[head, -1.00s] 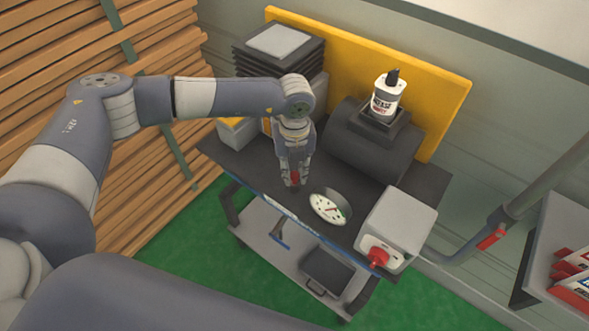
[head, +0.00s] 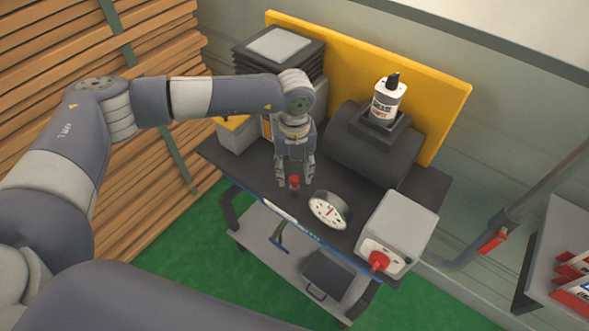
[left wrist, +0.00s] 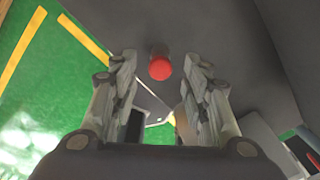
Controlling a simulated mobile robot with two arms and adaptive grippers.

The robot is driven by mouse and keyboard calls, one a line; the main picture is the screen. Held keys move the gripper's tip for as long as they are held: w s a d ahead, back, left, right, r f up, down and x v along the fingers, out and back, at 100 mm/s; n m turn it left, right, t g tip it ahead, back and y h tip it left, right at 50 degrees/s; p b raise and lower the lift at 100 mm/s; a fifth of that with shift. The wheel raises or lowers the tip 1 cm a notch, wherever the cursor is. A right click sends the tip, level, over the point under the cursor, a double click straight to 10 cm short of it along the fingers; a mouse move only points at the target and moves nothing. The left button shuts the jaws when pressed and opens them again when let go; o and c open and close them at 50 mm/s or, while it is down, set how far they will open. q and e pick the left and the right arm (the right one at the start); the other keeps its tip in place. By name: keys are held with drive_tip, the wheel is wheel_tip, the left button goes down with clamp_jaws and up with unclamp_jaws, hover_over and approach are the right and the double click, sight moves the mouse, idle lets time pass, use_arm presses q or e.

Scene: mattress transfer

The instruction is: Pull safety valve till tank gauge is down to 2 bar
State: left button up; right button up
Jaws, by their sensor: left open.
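The safety valve, a small red-capped post (head: 294,182), stands on the dark cart top. In the left wrist view the red cap (left wrist: 160,68) shows between the fingertips, with a gap on both sides. My left gripper (head: 295,179) points down over it and is open, holding nothing. It also shows in the left wrist view (left wrist: 161,64). The round white tank gauge (head: 329,211) is just right of the valve; its numbers are too small to read. The dark cylindrical tank (head: 372,152) lies behind the gauge. My right gripper is not in view.
A grey box with a red knob (head: 378,261) sits at the cart's right end. A white bottle (head: 387,100) stands on the tank. Dark stacked trays (head: 280,50) and a yellow panel (head: 440,92) are behind. Stacked planks (head: 150,160) stand left.

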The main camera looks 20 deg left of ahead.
sight(295, 178)
use_arm(q)
wheel_tip(295, 178, up, 12)
idle(0.4)
drive_tip(key=shift+f, duration=0.1)
